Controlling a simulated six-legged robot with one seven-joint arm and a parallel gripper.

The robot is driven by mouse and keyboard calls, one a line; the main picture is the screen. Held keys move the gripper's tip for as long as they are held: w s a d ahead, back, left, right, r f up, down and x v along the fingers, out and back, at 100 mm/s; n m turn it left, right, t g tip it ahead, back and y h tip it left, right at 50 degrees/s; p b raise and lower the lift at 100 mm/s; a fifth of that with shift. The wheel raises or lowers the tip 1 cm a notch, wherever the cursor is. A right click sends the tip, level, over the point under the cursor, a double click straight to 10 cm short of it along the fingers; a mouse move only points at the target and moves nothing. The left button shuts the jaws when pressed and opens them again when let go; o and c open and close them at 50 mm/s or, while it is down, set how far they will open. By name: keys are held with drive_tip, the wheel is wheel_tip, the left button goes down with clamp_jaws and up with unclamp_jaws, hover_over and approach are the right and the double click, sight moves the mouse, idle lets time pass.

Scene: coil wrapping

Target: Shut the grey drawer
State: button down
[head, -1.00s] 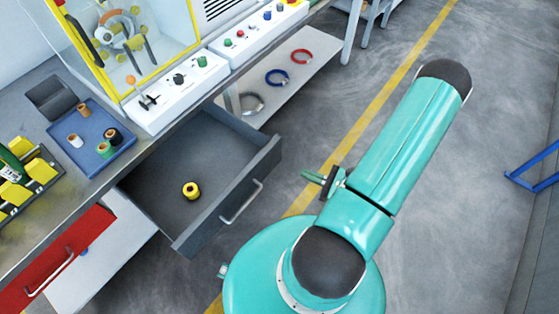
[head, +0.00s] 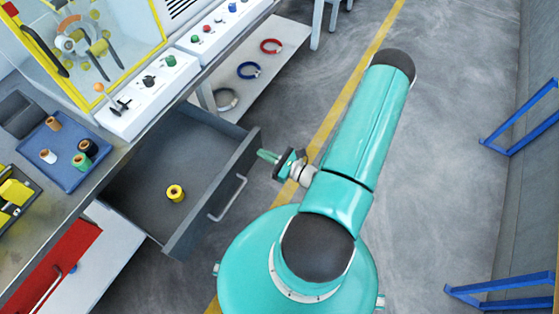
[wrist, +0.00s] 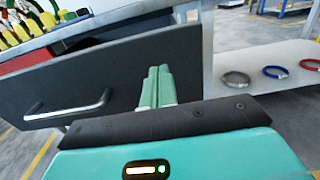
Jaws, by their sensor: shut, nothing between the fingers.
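The grey drawer (head: 165,170) is pulled out from under the workbench, with a yellow roll (head: 175,192) lying inside it. Its front panel (wrist: 60,82) and bar handle (wrist: 70,108) fill the left of the wrist view; the handle (head: 228,198) also shows in the head view. My gripper (head: 266,156) is shut and empty, just outside the drawer front near its far end. In the wrist view the closed green fingers (wrist: 157,86) point toward the front panel, right of the handle. I cannot tell whether the fingertips touch the panel.
A red drawer (head: 58,262) stands out at the lower left. A blue tray (head: 70,170) with several spools sits on the bench. A low shelf (head: 262,58) holds red, blue and grey rings. Blue frames (head: 510,290) stand at the right; the floor between is clear.

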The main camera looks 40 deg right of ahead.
drive_tip(key=shift+x, duration=1.1)
